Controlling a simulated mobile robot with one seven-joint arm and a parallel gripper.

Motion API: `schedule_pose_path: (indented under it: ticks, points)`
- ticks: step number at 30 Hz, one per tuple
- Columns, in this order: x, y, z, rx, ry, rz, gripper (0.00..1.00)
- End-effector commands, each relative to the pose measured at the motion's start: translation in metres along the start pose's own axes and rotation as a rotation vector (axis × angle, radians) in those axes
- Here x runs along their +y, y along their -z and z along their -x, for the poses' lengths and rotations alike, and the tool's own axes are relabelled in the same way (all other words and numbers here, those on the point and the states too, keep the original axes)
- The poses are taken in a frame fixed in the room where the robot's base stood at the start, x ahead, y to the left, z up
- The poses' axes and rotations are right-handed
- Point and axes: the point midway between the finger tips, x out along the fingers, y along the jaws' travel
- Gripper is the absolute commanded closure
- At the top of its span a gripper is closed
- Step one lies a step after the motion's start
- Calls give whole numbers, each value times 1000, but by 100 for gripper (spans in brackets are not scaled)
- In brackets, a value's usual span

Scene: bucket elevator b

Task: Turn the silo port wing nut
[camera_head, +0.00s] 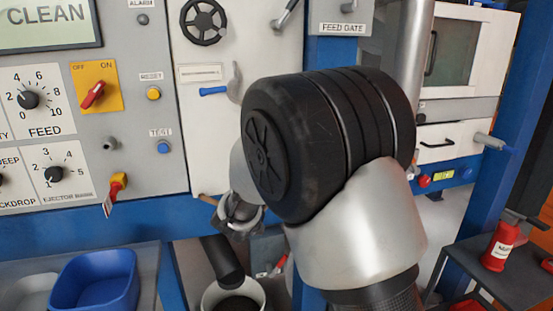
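I cannot pick out the silo port wing nut in this view; my arm covers much of the middle of the panel and may hide it. My arm's large black joint and silver link fill the centre right. My gripper (238,213) shows only in part, low in front of the white door's bottom edge. Its fingers are too small and covered to tell whether they are open or shut, or touch anything. A small brown peg-like piece (208,199) sticks out just left of it.
The white door (240,130) carries a black handwheel (203,20) and a blue-handled lever (215,91). A control panel (130,130) stands left. Below are a blue bin (97,281), a black spout (222,260) over a white bucket (210,296), and a red bottle (500,246) at right.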

Motion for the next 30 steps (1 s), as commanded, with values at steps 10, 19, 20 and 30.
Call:
schedule_pose_path:
  ticks: [10, 19, 20, 30]
  points:
    - [-2, 4, -1, 8, -20, -4, 100]
    - [-2, 4, -1, 9, -19, -4, 74]
    - [-2, 4, -1, 8, -20, -4, 71]
    - [-1, 2, 5, 4, -20, -3, 71]
